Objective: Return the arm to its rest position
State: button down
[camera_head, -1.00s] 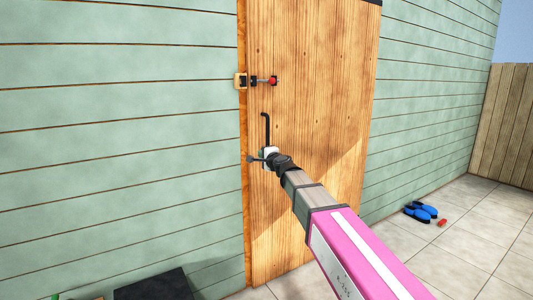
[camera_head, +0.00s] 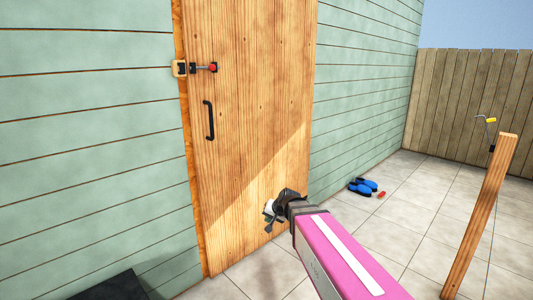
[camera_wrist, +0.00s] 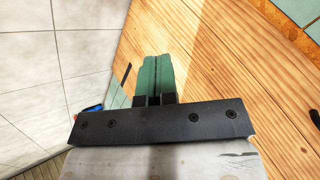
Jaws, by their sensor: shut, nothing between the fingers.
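My gripper (camera_head: 270,210) is in front of the lower part of the wooden door (camera_head: 245,110) in the head view, well below and right of the black door handle (camera_head: 208,120). In the wrist view its green fingers (camera_wrist: 156,76) are together with nothing between them. The door stands in its frame, with a latch (camera_head: 195,68) with a red knob at its left edge. My pink arm reaches in from the bottom. Whether the gripper touches the door cannot be told.
Blue shoes (camera_head: 363,186) and a small red object (camera_head: 381,195) lie on the tiled floor (camera_head: 400,225) by the wall. A wooden post (camera_head: 480,215) stands at right, before a plank fence (camera_head: 465,95). A dark box (camera_head: 112,286) is at bottom left. Tiles between are clear.

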jog(key=s+d+f+g+h, duration=0.2)
jog(key=s+d+f, duration=0.3)
jog(key=s+d, duration=0.2)
jog(key=s+d+f+n+g+h, duration=0.1)
jog(key=s+d+f+g+h, duration=0.2)
jog(key=d, duration=0.8)
jog(key=s+f, duration=0.2)
jog(key=s, duration=0.2)
jog(key=shift+s+f+n, duration=0.2)
jog(key=shift+s+n, duration=0.1)
jog(key=shift+s, duration=0.1)
